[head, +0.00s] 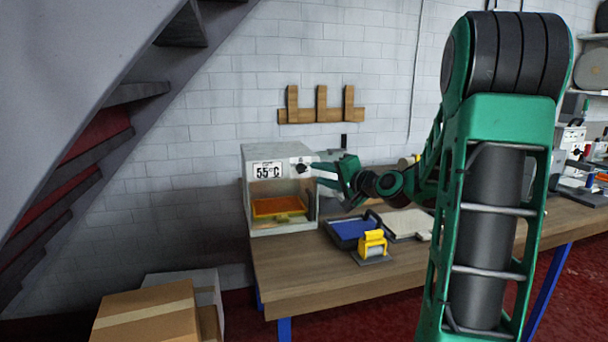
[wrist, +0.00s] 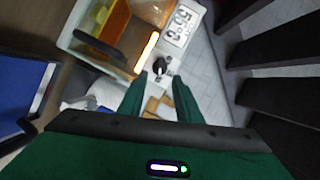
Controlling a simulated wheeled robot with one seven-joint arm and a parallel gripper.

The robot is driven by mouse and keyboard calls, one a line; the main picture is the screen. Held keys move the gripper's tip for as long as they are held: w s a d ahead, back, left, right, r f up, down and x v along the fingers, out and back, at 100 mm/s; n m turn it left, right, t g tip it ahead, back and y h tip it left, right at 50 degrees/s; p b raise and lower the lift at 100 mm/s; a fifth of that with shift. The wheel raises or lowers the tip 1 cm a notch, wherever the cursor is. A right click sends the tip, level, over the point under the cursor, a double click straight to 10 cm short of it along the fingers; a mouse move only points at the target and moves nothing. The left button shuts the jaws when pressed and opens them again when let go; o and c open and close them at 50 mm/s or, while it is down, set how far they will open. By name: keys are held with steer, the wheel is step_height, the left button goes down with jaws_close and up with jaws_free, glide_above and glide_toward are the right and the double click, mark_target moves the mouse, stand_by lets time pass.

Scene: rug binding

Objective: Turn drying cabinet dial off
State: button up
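The drying cabinet (head: 281,149) is a pale box at the left end of the workbench, with a "55°C" label (head: 268,170) on its front. Its black dial (head: 301,169) is right of the label. In the wrist view the dial (wrist: 159,66) shows just beyond my two green fingertips, roughly centred between them. My gripper (head: 317,173) is open and empty, with its fingers pointing at the dial. A clear gap shows between the fingers, and I cannot tell whether either touches the dial. The dial's exact setting is too small to read.
An orange tray (head: 278,207) sits inside the lit cabinet. A blue-topped tray (head: 353,228), a yellow tool (head: 372,243) and a pale board (head: 407,223) lie on the workbench (head: 320,276). A wooden rack (head: 321,112) hangs on the wall. Stairs rise at the left above cardboard boxes (head: 147,312).

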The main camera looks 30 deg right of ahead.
mark_target(305, 170)
steer(key=w, duration=0.5)
steer(key=w+f, duration=0.1)
steer(key=w, duration=0.1)
steer(key=shift+w+a, duration=0.2)
steer(key=shift+a, duration=0.15)
steer(key=c, duration=0.7)
